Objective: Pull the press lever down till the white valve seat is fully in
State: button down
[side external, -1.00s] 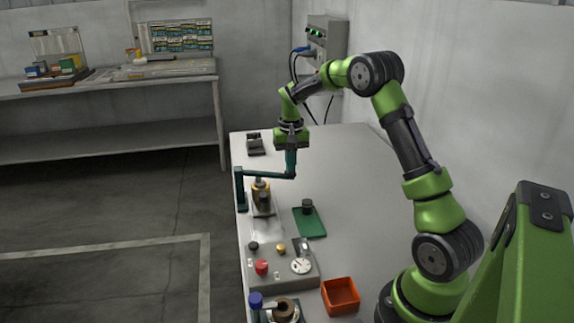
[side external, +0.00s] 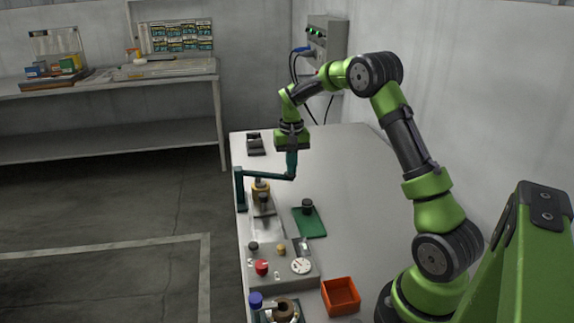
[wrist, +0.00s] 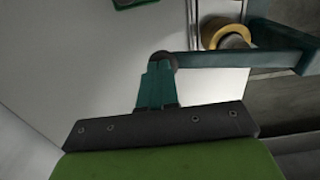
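The press lever (side external: 268,175) is a teal bar running from an upright teal post (side external: 241,189) to a dark round end. In the wrist view the lever (wrist: 240,60) reaches in from the right. My gripper (side external: 291,173) points down at the lever's free end. In the wrist view its teal fingers (wrist: 160,70) are together with no gap seen, and their tips meet or overlap the dark lever end. The press has a yellow collar (side external: 260,185), also in the wrist view (wrist: 226,32), above a dark lower part. I cannot make out the white valve seat.
A green tray (side external: 312,226) with a dark part stands right of the press. A grey control box (side external: 290,280) with a red button and dial is nearer. An orange bin (side external: 341,296) and a blue-capped item (side external: 255,300) are at the front. The table's right rear is clear.

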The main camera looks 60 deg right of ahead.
notch_tip(320, 180, up, 12)
dwell(1.7)
jog(key=s+a+r+n+t+y, duration=0.1)
jog(key=s+a+n+t, duration=0.1)
jog(key=s+a, duration=0.8)
jog(key=s+a+r+n+t+y, duration=0.1)
jog(key=s+a+t, duration=0.4)
jog(key=s+a, duration=0.5)
jog(key=a+r+n, duration=0.1)
jog(key=a+n, duration=0.1)
jog(key=a, duration=0.3)
jog(key=shift+s+a+r, duration=0.2)
jog(key=shift+s, duration=0.15)
